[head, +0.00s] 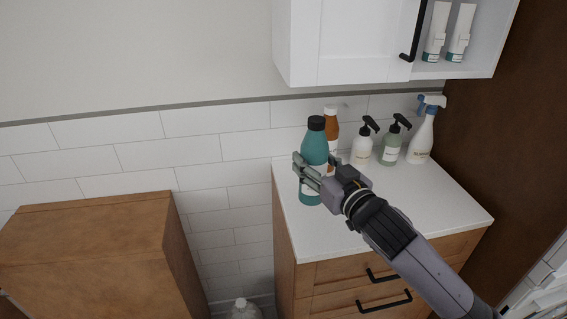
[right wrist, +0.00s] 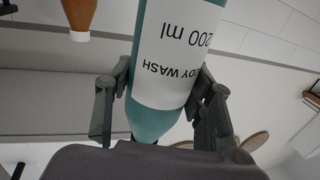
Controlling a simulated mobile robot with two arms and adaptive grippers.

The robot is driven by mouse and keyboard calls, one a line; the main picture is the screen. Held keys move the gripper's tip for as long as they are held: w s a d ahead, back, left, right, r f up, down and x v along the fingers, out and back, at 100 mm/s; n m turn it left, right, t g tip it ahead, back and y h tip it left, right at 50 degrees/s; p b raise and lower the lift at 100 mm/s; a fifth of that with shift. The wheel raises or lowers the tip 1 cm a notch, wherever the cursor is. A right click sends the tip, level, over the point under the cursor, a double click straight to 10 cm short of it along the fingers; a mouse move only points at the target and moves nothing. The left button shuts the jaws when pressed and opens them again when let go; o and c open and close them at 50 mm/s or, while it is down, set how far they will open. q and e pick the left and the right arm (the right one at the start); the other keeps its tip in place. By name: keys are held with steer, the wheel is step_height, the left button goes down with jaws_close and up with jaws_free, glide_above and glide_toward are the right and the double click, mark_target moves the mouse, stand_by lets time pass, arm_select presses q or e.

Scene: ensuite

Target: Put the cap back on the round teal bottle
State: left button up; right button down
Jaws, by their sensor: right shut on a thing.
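The round teal bottle (head: 314,147) stands upright at the left side of the white counter, with a black cap (head: 316,123) on its top. My right gripper (head: 308,174) is shut on the teal bottle's body from the right. In the right wrist view the bottle (right wrist: 155,122) appears upside down, with its white "BODY WASH 200 ml" label between my fingers (right wrist: 160,105). Only a dark sliver shows below its shoulder there. I cannot tell whether its base touches the counter. My left gripper is not in view.
Close behind the teal bottle is an orange bottle (head: 331,128) with a white cap. White (head: 362,150) and green (head: 391,150) pump bottles and a spray bottle (head: 422,135) stand to the right. The counter (head: 345,225) is clear in front. A wall cabinet (head: 345,40) hangs above.

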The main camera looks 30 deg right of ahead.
steer(key=shift+r, duration=0.2)
steer(key=shift+s+r, duration=0.2)
steer(key=shift+s, duration=0.15)
arm_select(q)
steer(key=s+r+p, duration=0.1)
steer(key=p, duration=0.1)
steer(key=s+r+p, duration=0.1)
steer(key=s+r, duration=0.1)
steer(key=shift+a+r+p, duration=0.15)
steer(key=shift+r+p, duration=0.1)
steer(key=shift+p, duration=0.1)
arm_select(e)
steer(key=w+d+f, duration=0.1)
steer(key=w+d, duration=0.1)
steer(key=w, duration=0.7)
steer(key=w+d+f, duration=0.1)
steer(key=w+d, duration=0.2)
steer(key=w, duration=0.7)
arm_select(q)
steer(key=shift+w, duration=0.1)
arm_select(e)
steer(key=shift+w+f, duration=0.1)
steer(key=shift+f, duration=0.1)
